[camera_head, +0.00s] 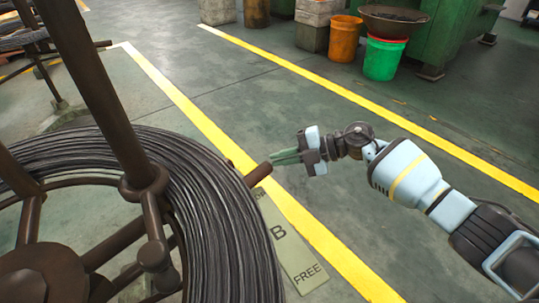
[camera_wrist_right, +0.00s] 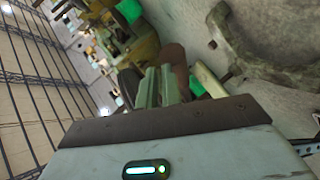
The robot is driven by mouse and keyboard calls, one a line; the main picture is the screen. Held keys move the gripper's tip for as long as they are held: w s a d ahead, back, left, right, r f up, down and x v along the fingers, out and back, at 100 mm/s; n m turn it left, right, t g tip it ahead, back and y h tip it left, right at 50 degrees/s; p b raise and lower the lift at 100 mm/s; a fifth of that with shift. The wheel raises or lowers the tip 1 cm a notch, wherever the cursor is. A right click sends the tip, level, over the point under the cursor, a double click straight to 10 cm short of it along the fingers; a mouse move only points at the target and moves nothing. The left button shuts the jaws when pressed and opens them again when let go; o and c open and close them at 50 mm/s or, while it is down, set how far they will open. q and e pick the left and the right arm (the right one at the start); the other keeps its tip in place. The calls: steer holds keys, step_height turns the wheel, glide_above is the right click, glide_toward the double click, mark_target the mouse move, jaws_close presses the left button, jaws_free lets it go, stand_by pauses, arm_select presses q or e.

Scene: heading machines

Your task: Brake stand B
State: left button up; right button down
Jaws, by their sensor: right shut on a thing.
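Stand B is a brown metal reel stand (camera_head: 112,105) carrying a large coil of dark wire (camera_head: 215,225) at the left of the head view. A brown bar (camera_head: 258,174), which looks like the brake lever, sticks out past the coil's right side. My right gripper (camera_head: 276,161) is at the outer end of this bar, shut on it. In the right wrist view the greenish fingers (camera_wrist_right: 160,86) are close together with a rounded brown end (camera_wrist_right: 173,56) beside them. A plate (camera_head: 300,262) reading "B" and "FREE" lies below the bar. My left gripper is out of view.
Yellow floor lines (camera_head: 330,250) run past the stand. An orange bucket (camera_head: 344,38), a green bucket (camera_head: 383,58) and a green machine (camera_head: 445,35) stand at the back. Another wire stand (camera_head: 45,55) is at the far left. The floor between the lines is clear.

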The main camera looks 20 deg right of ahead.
steer(key=shift+w+a+f, duration=0.15)
steer(key=shift+a+f, duration=0.2)
steer(key=shift+a, duration=0.25)
steer(key=r+p+v, duration=0.1)
steer(key=p+v, duration=0.6)
steer(key=v, duration=0.7)
steer(key=shift+w+r, duration=0.1)
steer(key=shift+r, duration=0.05)
